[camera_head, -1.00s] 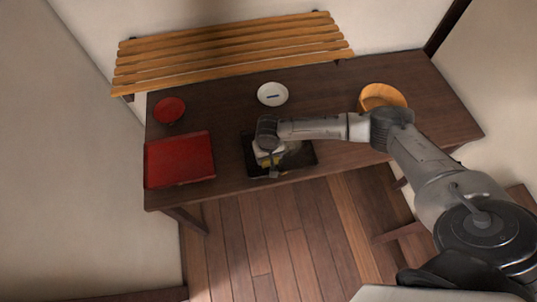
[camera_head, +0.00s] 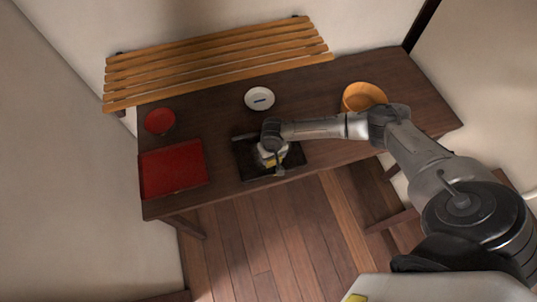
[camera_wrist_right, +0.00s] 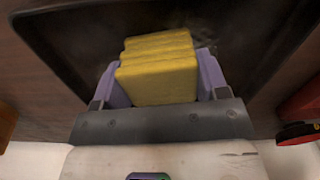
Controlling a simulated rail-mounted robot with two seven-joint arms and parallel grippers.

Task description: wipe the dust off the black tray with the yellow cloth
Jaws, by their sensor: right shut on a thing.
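The black tray (camera_head: 254,170) lies near the front edge of the dark table, with my right gripper (camera_head: 272,162) over its middle. It fills the upper part of the right wrist view (camera_wrist_right: 65,45), with faint greyish smudges on its surface. My right gripper (camera_wrist_right: 158,82) is shut on the folded yellow cloth (camera_wrist_right: 158,68), which sits between the two purple fingers. The cloth is low over the tray; I cannot tell whether it touches. In the head view only a little of the cloth shows (camera_head: 269,161). My left gripper is not in view.
A red tray (camera_head: 173,170) lies left of the black tray, with a red bowl (camera_head: 160,121) behind it. A white dish (camera_head: 259,98) stands behind the black tray. A wooden bowl (camera_head: 363,96) stands at the back right. A slatted bench (camera_head: 215,62) runs behind the table.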

